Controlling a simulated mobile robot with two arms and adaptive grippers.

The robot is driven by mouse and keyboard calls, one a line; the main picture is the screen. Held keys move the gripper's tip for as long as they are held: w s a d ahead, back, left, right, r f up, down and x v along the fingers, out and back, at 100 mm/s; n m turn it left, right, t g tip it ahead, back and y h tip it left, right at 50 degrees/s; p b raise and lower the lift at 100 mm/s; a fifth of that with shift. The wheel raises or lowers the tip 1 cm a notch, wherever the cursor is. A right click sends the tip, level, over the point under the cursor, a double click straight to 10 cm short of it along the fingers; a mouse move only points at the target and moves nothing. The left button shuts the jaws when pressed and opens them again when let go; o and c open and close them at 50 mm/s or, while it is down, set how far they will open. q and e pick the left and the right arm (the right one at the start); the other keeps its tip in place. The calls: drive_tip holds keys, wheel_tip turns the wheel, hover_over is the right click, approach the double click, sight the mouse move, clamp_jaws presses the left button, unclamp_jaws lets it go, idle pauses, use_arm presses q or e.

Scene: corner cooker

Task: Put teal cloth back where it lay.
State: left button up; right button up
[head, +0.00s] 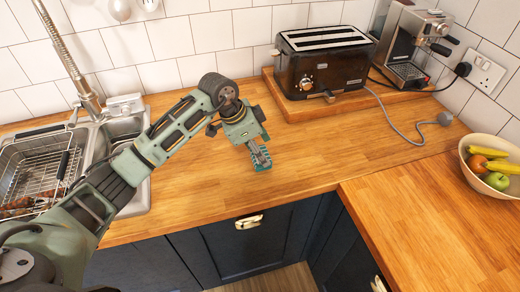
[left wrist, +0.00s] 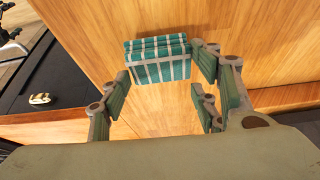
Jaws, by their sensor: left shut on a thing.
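The teal cloth (left wrist: 158,68) is folded, with pale stripes, and sits between the finger ends of my left gripper in the left wrist view. In the head view only a small part of the teal cloth (head: 264,166) shows, at the fingertips. My left gripper (head: 259,155) is shut on the cloth, over the wooden worktop (head: 200,200) near its front edge. I cannot tell whether the cloth touches the worktop. My right gripper is not in view.
A black toaster (head: 322,65) stands on a wooden board behind and to the right. The sink with a wire basket (head: 38,165) is at the left. A fruit bowl (head: 478,165) and a grey cable (head: 392,120) are at the right. The worktop around the gripper is clear.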

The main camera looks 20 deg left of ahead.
use_arm(q)
drive_tip(key=shift+f, duration=0.7)
drive_tip(key=shift+f, duration=0.2)
drive_tip(key=o, duration=1.2)
drive_tip(key=shift+r, duration=0.15)
drive_tip(key=b+v, duration=0.2)
drive_tip(key=v, duration=1)
